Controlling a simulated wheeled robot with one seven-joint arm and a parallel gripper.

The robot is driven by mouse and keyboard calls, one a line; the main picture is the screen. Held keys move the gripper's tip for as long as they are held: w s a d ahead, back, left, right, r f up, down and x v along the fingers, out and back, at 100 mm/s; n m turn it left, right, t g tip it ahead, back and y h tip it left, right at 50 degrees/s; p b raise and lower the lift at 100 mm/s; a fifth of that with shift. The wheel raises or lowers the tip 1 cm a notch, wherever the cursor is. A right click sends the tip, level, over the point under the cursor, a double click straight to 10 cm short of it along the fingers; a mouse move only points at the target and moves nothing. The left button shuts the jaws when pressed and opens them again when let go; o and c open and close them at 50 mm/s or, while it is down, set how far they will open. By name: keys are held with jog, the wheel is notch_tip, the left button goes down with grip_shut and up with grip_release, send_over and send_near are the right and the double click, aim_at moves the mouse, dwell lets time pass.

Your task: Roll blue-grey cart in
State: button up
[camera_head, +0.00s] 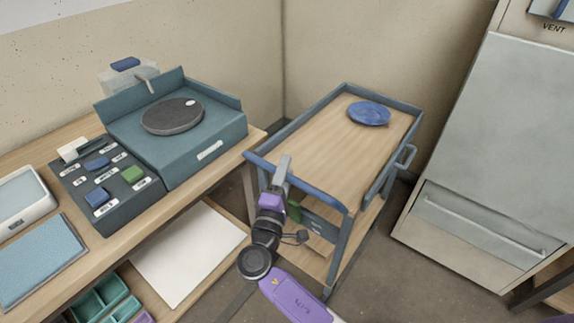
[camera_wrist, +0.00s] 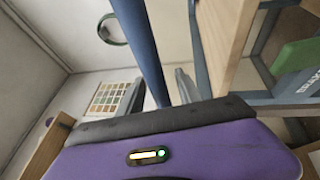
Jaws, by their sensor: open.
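The blue-grey cart (camera_head: 346,209) stands between the workbench and the large grey cabinet, with wooden shelves and a blue front rail (camera_head: 322,195). A blue plate (camera_head: 369,113) lies on its top shelf, toward the far end. My gripper (camera_head: 284,165) is at the near left part of the front rail. In the wrist view my gripper (camera_wrist: 162,88) is open, and the blue rail (camera_wrist: 143,45) runs between its two fingers without being clamped. A green block (camera_wrist: 297,57) shows low on the cart at the right of the wrist view.
The workbench (camera_head: 225,165) at left holds a turntable unit (camera_head: 172,116) and a panel of coloured blocks (camera_head: 113,187). The grey cabinet (camera_head: 488,125) stands close at right. Walls close the far corner. Some bare floor (camera_head: 385,265) shows in front of the cabinet.

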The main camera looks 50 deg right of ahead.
jog(key=shift+x, duration=0.8)
grip_shut()
dwell(0.9)
